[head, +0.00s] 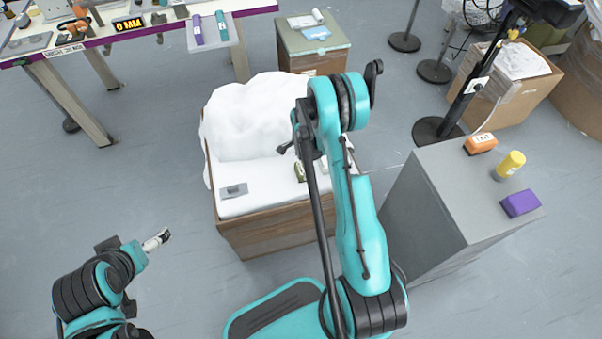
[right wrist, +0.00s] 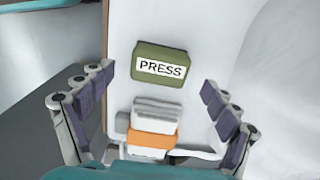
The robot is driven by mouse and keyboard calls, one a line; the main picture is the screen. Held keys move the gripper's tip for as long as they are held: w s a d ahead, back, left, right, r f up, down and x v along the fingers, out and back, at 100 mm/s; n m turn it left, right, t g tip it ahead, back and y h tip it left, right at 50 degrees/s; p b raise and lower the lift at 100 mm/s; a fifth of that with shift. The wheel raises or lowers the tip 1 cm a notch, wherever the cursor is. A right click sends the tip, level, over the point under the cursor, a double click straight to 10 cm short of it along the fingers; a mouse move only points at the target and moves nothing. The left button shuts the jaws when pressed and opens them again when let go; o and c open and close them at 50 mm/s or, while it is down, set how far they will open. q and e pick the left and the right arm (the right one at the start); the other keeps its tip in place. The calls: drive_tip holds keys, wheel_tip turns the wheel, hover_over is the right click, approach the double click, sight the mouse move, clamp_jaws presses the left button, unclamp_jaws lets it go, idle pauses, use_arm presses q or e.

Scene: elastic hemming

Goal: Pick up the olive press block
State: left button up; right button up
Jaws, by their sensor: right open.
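The olive press block (right wrist: 160,64), with a white label reading PRESS, lies on a white surface in the right wrist view. My right gripper (right wrist: 158,92) is open, with a finger on each side. The block lies beyond the fingertips, roughly centred between them, and is not held. In the head view the right gripper (head: 303,150) is mostly hidden by its arm. My left gripper (head: 158,240) is at lower left, away from the box, its jaws unclear.
A pale folded stack with an orange band (right wrist: 152,125) lies close to the block, between the fingers in view. A grey block (head: 234,190) lies on the box's front left. White padding (head: 255,110) rises behind. A grey cabinet (head: 440,195) stands at right.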

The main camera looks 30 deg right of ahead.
sight(302, 168)
wheel_tip(302, 168, down, 4)
drive_tip(key=shift+r+b, duration=0.2)
drive_tip(key=shift+b, duration=0.45)
drive_tip(key=shift+r, duration=0.15)
drive_tip(key=c, duration=1.3)
drive_tip(key=shift+r, duration=0.1)
wheel_tip(302, 168, up, 4)
drive_tip(key=p, duration=0.3)
drive_tip(key=shift+r, duration=0.25)
drive_tip(key=shift+s+d+r+p, duration=0.65)
drive_tip(key=shift+s+r, duration=0.4)
drive_tip(key=shift+s, duration=0.75)
drive_tip(key=shift+s+d+r+p, duration=0.45)
drive_tip(key=shift+s+d+r, duration=0.5)
drive_tip(key=shift+s, duration=0.9)
drive_tip(key=shift+s+d+r+p, duration=0.55)
drive_tip(key=shift+s+r, duration=0.6)
drive_tip(key=shift+s, duration=0.65)
